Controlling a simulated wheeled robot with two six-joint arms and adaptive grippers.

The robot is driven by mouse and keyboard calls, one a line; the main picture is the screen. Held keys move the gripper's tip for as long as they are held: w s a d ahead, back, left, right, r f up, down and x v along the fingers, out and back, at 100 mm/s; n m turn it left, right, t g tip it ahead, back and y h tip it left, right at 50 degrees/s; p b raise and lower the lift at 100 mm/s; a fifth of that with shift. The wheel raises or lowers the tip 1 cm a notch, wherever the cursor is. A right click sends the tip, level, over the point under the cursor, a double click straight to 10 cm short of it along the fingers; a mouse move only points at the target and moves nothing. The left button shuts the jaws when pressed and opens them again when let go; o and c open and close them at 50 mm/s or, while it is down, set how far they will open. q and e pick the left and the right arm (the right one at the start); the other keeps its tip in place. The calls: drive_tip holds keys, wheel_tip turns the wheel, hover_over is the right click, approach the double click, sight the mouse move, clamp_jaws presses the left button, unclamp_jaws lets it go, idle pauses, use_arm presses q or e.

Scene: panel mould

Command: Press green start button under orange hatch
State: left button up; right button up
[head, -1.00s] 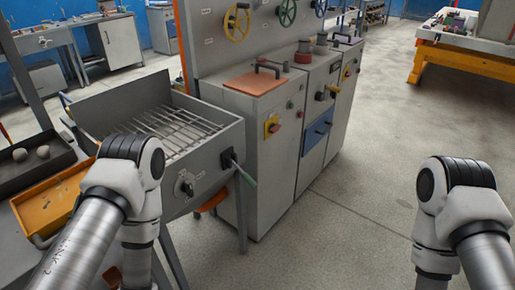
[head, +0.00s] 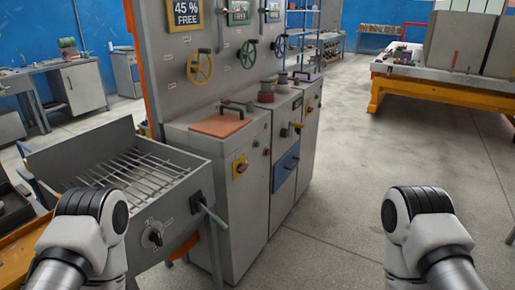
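The orange hatch (head: 220,124) lies flat and closed on top of the left grey cabinet (head: 228,190), with a dark bar handle (head: 236,107) at its back. No green start button shows; whatever is under the hatch is hidden. Parts of both my arms show at the lower left and lower right, well in front of the cabinet. Neither gripper is in the picture.
A grey grill trough (head: 135,180) with a dial and a green-tipped lever (head: 212,214) stands left of the cabinet. Yellow (head: 200,67) and green handwheels (head: 248,53) are on the upright panel. A yellow-framed table (head: 440,96) stands far right. Floor (head: 345,180) between is clear.

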clamp_jaws()
idle(0.3)
idle(0.6)
idle(0.5)
